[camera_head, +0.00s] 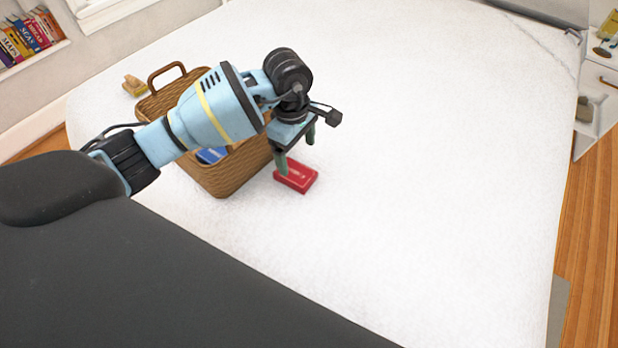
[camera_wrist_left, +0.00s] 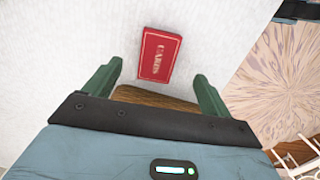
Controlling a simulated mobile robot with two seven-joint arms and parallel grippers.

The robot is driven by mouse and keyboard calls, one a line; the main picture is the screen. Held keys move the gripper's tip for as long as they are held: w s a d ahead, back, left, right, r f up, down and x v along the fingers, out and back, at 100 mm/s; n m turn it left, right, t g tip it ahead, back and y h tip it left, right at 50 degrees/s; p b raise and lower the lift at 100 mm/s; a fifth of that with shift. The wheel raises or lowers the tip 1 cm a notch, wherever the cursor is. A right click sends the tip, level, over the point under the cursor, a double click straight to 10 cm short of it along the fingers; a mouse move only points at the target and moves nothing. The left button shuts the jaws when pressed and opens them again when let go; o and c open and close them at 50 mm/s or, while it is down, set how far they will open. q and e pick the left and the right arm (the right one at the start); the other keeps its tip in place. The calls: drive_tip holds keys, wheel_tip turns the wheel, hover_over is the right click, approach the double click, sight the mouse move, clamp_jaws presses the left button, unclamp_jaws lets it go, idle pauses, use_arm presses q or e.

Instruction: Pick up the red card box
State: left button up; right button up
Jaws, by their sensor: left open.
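The red card box (camera_head: 297,178) lies flat on the white table, just right of the wicker basket. It also shows in the left wrist view (camera_wrist_left: 160,55), with its lettered face up, beyond the gap between the fingers. My left gripper (camera_head: 297,152) is open and empty, above the box and close to it. In the left wrist view its two green fingers (camera_wrist_left: 157,85) stand apart on either side of the gap, with nothing between them. In the head view one finger overlaps the box's upper left edge; I cannot tell whether they touch. My right gripper is not in view.
The wicker basket (camera_head: 222,180) with a raised handle stands left of the box, with a blue item (camera_head: 211,155) inside. A small yellowish object (camera_head: 134,86) lies behind it. The white table (camera_head: 430,180) is clear to the right and front.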

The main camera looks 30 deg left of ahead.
sight(295, 172)
use_arm(q)
drive_tip(key=shift+a+y, duration=0.3)
drive_tip(key=shift+a, duration=0.2)
drive_tip(key=shift+f, duration=0.25)
drive_tip(key=shift+w+f, duration=0.15)
drive_tip(key=shift+f, duration=3.55)
drive_tip(key=c, duration=1.2)
drive_tip(key=shift+o, duration=0.2)
drive_tip(key=shift+r, duration=0.1)
